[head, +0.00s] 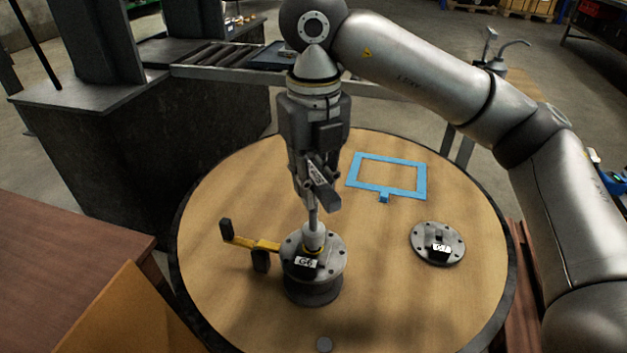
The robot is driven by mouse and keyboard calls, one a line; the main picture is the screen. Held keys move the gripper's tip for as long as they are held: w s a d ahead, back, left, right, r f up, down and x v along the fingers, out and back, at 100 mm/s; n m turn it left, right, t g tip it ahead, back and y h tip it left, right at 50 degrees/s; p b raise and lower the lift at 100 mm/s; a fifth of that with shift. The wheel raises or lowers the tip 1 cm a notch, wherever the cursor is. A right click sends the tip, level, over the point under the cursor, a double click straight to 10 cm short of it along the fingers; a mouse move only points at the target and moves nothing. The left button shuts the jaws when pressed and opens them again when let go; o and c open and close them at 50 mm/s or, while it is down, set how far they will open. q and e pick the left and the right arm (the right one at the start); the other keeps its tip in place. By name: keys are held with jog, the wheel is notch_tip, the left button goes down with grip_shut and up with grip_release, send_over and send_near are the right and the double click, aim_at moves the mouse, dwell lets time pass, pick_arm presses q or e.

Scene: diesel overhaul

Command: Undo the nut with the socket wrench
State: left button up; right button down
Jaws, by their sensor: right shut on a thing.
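My right gripper (316,192) hangs over the round table and is shut on the socket wrench (314,236). The wrench stands about upright below the fingers, with its pale socket end down on the top of a grey flanged cylinder (314,290) marked "G6". The nut cannot be seen; the socket end covers the middle of the flange. A yellow bar (252,242) with black ends reaches out to the left from the cylinder's top. My left gripper is not in view.
The round wooden table (400,310) also holds a loose grey flange disc (437,243) with a label at right and a flat blue frame (420,178) behind. A brown bench (60,250) stands at left.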

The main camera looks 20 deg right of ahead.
jog(key=m, duration=1)
jog(key=shift+m+b, duration=0.35)
jog(key=shift+m, duration=0.05)
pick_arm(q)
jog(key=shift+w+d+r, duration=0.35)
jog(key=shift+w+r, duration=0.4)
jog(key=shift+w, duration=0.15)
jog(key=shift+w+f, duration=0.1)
pick_arm(e)
jog(key=shift+f, duration=0.2)
